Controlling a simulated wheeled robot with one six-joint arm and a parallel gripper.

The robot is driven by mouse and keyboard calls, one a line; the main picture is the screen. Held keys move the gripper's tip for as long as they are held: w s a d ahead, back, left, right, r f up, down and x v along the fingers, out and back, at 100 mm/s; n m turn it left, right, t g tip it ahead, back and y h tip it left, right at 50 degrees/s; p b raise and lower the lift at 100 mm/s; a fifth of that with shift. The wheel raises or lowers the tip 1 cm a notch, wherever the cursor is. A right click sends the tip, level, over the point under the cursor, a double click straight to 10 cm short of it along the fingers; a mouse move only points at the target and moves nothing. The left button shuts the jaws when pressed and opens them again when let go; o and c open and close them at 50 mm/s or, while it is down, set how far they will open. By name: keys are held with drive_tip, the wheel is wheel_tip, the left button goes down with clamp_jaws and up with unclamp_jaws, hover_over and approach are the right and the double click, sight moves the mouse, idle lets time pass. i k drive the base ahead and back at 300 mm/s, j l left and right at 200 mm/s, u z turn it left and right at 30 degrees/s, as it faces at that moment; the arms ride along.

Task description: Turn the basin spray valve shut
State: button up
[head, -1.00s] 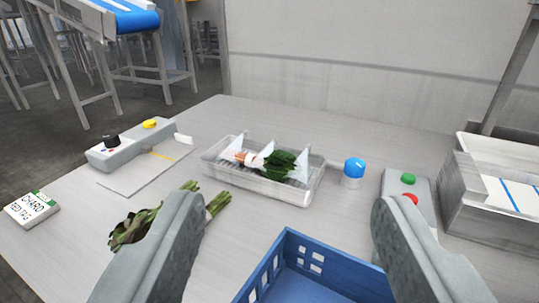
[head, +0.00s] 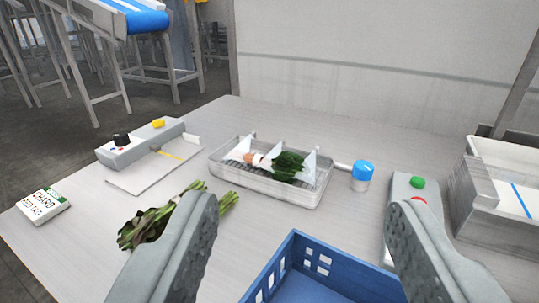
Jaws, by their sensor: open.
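The basin (head: 230,177) is a clear, shallow tray in the middle of the table. White spray fans stand in it over a bunch of greens (head: 289,166) with pale stems. The spray valve (head: 363,171) is a blue-topped knob on a light grey body, just right of the basin and joined to it by a short pipe. My gripper (head: 304,220) is open and empty, its two grey fingers wide apart in the foreground. It is on the near side of the basin and valve and touches neither.
A blue crate (head: 290,262) stands in front between my fingers. Loose greens (head: 150,226) lie behind the left finger. A box with green and red buttons (head: 402,185) and a metal bin (head: 484,200) are at right. A control box with a pad (head: 140,152) and a chard tag box (head: 44,206) are at left.

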sight(362, 170)
drive_tip(key=k+l+u, duration=0.25)
drive_tip(key=k+l, duration=0.5)
